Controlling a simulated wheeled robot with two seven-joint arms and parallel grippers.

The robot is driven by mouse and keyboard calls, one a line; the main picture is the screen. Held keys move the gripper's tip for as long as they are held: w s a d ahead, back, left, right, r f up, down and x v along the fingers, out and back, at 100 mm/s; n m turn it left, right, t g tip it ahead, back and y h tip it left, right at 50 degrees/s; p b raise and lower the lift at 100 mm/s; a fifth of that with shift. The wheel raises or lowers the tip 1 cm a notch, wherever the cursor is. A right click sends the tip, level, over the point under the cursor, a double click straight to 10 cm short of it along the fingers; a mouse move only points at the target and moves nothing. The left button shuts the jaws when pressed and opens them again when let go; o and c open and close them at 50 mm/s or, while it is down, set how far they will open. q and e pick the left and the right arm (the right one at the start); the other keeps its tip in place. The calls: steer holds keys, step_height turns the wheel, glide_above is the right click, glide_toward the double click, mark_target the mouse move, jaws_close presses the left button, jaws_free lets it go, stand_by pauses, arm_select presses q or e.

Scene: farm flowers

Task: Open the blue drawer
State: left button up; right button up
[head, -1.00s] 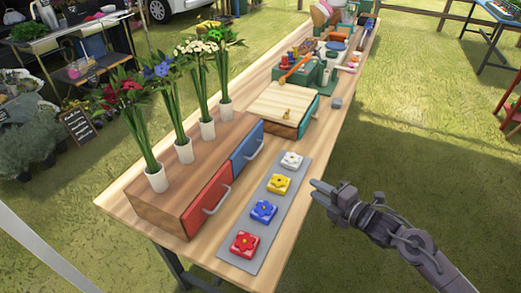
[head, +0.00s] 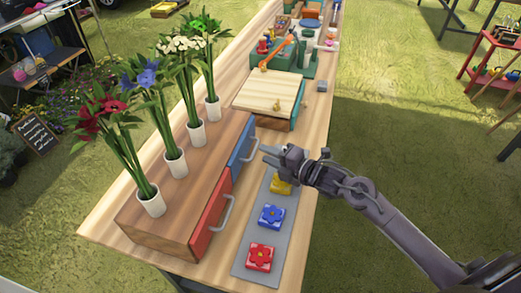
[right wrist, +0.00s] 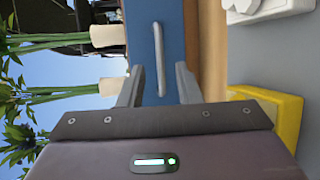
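The blue drawer (head: 238,148) is in the far half of the wooden drawer box and looks flush with its front. Its pale bar handle (head: 250,150) faces right. My right gripper (head: 265,154) is close in front of this handle. In the right wrist view, the blue drawer front (right wrist: 172,30) fills the middle, with the handle (right wrist: 157,60) upright in the picture. The right gripper's (right wrist: 158,85) two fingers are apart, one on each side of the handle's lower part. Whether they touch it cannot be told. My left gripper is not in view.
The red drawer (head: 210,212) is beside the blue one. Several flower vases stand on the box top (head: 185,190). A grey strip (head: 246,240) with coloured flower blocks lies under my right arm. A wooden-topped box (head: 270,90) stands farther back.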

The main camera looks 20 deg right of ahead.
steer(key=x, duration=0.2)
steer(key=shift+w+a, duration=0.15)
steer(key=shift+w, duration=0.15)
steer(key=shift+w+a+f, duration=0.1)
steer(key=shift+w+a, duration=0.05)
steer(key=shift+w, duration=0.05)
steer(key=c, duration=0.6)
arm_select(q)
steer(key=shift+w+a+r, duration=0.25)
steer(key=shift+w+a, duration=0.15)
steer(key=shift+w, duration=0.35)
arm_select(e)
jaws_close()
